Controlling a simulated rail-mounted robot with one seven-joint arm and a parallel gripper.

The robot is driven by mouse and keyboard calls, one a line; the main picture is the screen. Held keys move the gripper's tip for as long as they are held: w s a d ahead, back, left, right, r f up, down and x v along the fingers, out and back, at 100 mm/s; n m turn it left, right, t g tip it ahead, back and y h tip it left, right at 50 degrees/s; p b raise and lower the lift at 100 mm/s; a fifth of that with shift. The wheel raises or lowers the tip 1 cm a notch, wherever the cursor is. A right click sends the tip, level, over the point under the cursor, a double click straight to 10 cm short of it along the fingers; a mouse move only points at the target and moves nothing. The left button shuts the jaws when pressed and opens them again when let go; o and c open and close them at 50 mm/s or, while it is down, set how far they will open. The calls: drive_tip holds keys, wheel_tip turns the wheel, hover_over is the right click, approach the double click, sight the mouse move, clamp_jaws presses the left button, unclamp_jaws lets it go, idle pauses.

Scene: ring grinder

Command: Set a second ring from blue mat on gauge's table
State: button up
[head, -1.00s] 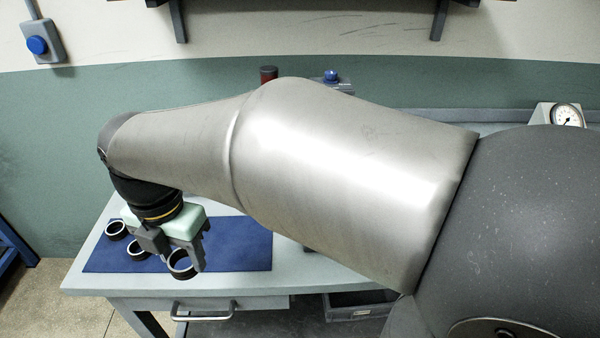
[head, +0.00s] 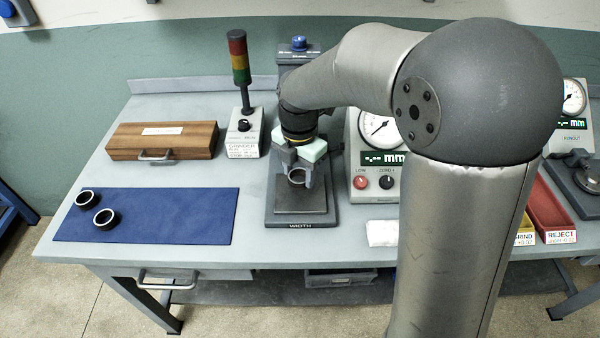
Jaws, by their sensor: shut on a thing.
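My gripper (head: 299,178) is shut on a dark ring (head: 297,176) with a bright inner face. It holds the ring over the table of the width gauge (head: 301,217), a grey plate on a dark base marked WIDTH. The ring looks a little above the plate; I cannot tell the exact gap. The blue mat (head: 190,215) lies at the left of the bench. Two rings stay on its left part, an upper ring (head: 84,199) and a lower ring (head: 105,218). My arm covers part of the gauge's column.
A wooden case (head: 163,140) and a signal lamp (head: 239,70) on a grey box stand left of the gauge. A dial readout (head: 376,150) stands close at its right, with a white cloth (head: 382,233) in front. A red REJECT tray (head: 550,208) is at the right.

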drive_tip(key=shift+w+f, duration=0.35)
drive_tip(key=shift+f, duration=0.05)
drive_tip(key=shift+w+d+f, duration=0.1)
drive_tip(key=shift+d+f, duration=0.05)
drive_tip(key=shift+f, duration=1.7)
drive_tip(key=o, duration=1)
drive_tip(key=shift+o, duration=0.2)
wheel_tip(320, 180, up, 11)
drive_tip(key=s+d+f+m, duration=0.2)
drive_tip(key=s+d+m, duration=0.4)
drive_tip(key=s+m, duration=0.4)
drive_tip(key=s+d+f+m, duration=0.3)
drive_tip(key=s+d+m, duration=0.4)
drive_tip(key=s+m, duration=0.4)
drive_tip(key=m, duration=0.6)
drive_tip(key=shift+s+f+m, duration=0.15)
drive_tip(key=shift+s+m, duration=0.15)
drive_tip(key=shift+m, duration=0.1)
